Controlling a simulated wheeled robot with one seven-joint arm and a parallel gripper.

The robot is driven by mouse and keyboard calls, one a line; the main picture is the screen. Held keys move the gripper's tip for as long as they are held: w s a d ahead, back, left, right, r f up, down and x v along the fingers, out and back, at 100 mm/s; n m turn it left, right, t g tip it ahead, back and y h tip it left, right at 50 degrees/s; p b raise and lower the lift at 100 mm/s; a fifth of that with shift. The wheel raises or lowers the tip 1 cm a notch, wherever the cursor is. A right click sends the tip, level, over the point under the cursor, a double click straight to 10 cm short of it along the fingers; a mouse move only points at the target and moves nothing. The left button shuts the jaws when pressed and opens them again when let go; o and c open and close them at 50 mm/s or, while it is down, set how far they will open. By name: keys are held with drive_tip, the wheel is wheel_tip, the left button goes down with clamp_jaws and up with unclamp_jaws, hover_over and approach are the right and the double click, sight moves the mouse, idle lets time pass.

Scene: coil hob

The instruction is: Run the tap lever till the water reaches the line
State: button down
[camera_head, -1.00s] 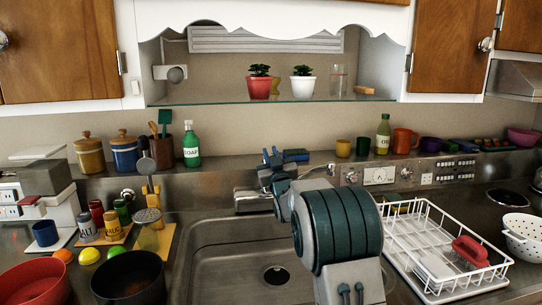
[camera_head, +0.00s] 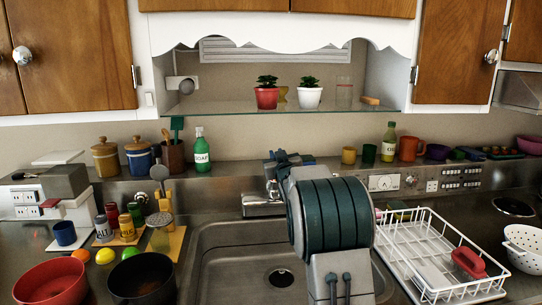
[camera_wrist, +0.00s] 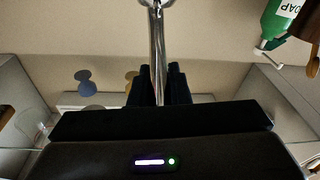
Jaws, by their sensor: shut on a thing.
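The chrome tap (camera_head: 262,203) stands at the back edge of the steel sink (camera_head: 215,262). My gripper (camera_head: 276,160) is at the top of the tap, its dark jaws shut on the tap lever. In the wrist view a slim chrome bar (camera_wrist: 157,45) runs up from between the jaws (camera_wrist: 157,88). My arm hides the spout and part of the basin. The sink floor around the drain (camera_head: 281,278) looks bare. I cannot see a water stream, a water level or a fill line in the sink.
A white wire rack (camera_head: 425,245) stands right of the sink. Pots (camera_head: 142,278), fruit and jars crowd the left counter. A green soap bottle (camera_head: 201,152) is on the back ledge. A clear glass (camera_head: 344,92) and plants stand on the shelf above.

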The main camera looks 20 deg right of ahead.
drive_tip(key=c, duration=1.4)
unclamp_jaws()
drive_tip(key=shift+d, duration=0.1)
drive_tip(key=shift+o, duration=0.2)
drive_tip(key=shift+s, duration=0.1)
drive_tip(key=s+a+f+b, duration=0.1)
drive_tip(key=s+b, duration=0.2)
drive_tip(key=s, duration=1)
drive_tip(key=shift+s+a+f, duration=0.2)
drive_tip(key=shift+s+f, duration=0.05)
drive_tip(key=shift+f, duration=0.1)
drive_tip(key=s+a+f+g+p, duration=0.2)
drive_tip(key=s+a+f+g, duration=0.2)
drive_tip(key=s, duration=0.7)
drive_tip(key=s+a+f+g+y+p, duration=0.1)
drive_tip(key=s+f+g, duration=0.4)
drive_tip(key=s, duration=0.7)
drive_tip(key=s+a+f+m+g+p, duration=0.1)
drive_tip(key=s+a+f+g+p, duration=0.2)
drive_tip(key=s, duration=0.9)
drive_tip(key=a+f+g, duration=0.1)
drive_tip(key=a+g, duration=0.2)
drive_tip(key=g, duration=0.1)
drive_tip(key=shift+s+a+f+y, duration=0.15)
drive_tip(key=shift+s+a+y, duration=0.05)
drive_tip(key=shift+a+y, duration=0.1)
